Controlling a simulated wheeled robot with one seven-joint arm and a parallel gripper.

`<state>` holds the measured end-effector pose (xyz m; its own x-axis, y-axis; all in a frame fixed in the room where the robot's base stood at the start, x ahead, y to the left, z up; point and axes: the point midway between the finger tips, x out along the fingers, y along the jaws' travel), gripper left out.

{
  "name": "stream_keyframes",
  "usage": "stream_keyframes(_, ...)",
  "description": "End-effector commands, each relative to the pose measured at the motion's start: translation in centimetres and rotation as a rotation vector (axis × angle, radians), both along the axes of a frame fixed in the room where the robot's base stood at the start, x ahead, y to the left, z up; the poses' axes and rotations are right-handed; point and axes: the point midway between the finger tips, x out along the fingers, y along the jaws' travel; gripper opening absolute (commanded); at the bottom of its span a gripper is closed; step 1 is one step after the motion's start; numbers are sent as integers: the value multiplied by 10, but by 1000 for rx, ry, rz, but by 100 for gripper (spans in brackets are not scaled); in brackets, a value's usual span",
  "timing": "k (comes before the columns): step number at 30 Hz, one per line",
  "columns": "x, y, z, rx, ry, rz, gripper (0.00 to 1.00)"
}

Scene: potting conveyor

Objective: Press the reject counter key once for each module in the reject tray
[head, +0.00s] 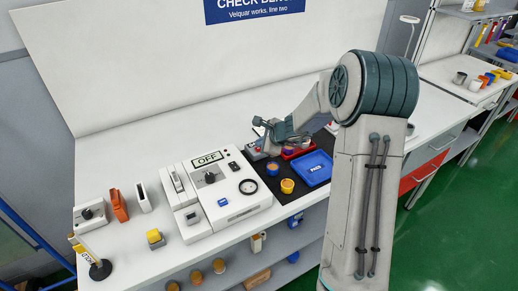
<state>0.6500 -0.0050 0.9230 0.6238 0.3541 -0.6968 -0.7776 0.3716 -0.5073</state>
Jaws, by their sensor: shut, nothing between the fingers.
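A red tray (303,151), which I take to be the reject tray, lies on the dark mat and is partly hidden behind my arm and gripper. At least one dark purple piece shows in it; I cannot count its contents. My gripper (271,150) is shut and empty, low over the back left of the mat, left of the red tray. A small grey box with a red spot (257,149) sits beside the gripper, partly covered by it. It may be the reject counter, but its key is too small to make out. I cannot tell whether the gripper touches it.
A blue tray marked PASS (314,170) lies on the mat in front of the red one. Two round modules, an orange one (272,169) and a yellow one (287,186), stand left of it. A white test unit reading OFF (222,200) stands further left.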

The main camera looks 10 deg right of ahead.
Motion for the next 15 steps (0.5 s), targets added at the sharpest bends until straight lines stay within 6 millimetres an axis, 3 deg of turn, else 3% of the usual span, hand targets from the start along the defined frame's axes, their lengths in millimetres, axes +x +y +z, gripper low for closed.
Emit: stream_keyframes(15,0,0,-5,0,0,0,0)
